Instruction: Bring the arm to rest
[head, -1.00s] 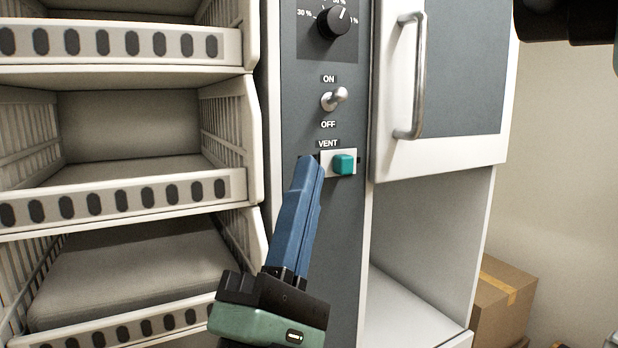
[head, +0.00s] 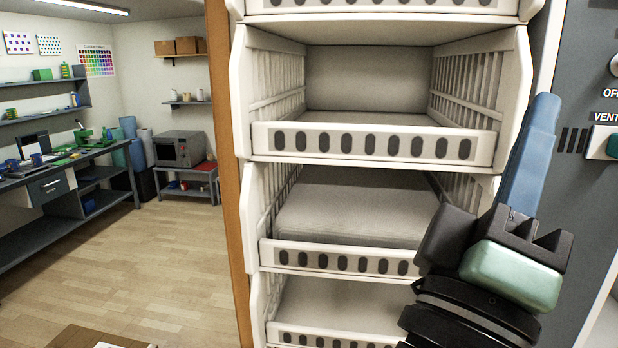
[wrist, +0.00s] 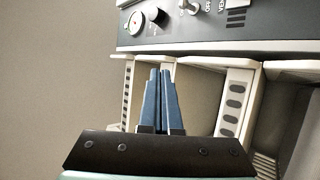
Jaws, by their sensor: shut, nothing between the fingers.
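My gripper (head: 545,108) is at the right of the head view, its blue fingers together, pointing up and slightly right. It is shut and empty. It is in front of the right edge of the white slatted shelf rack (head: 375,143). In the wrist view my gripper (wrist: 160,72) points towards the rack and the control panel (wrist: 215,38). The teal vent button (head: 612,146) is at the right edge of the head view, apart from the fingers.
An orange-brown upright edge (head: 230,200) stands left of the rack. Beyond it the wooden floor (head: 150,270) is largely clear. A workbench (head: 70,165) and a grey oven-like box (head: 180,149) stand at the back left. A dial (wrist: 136,20) shows on the panel.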

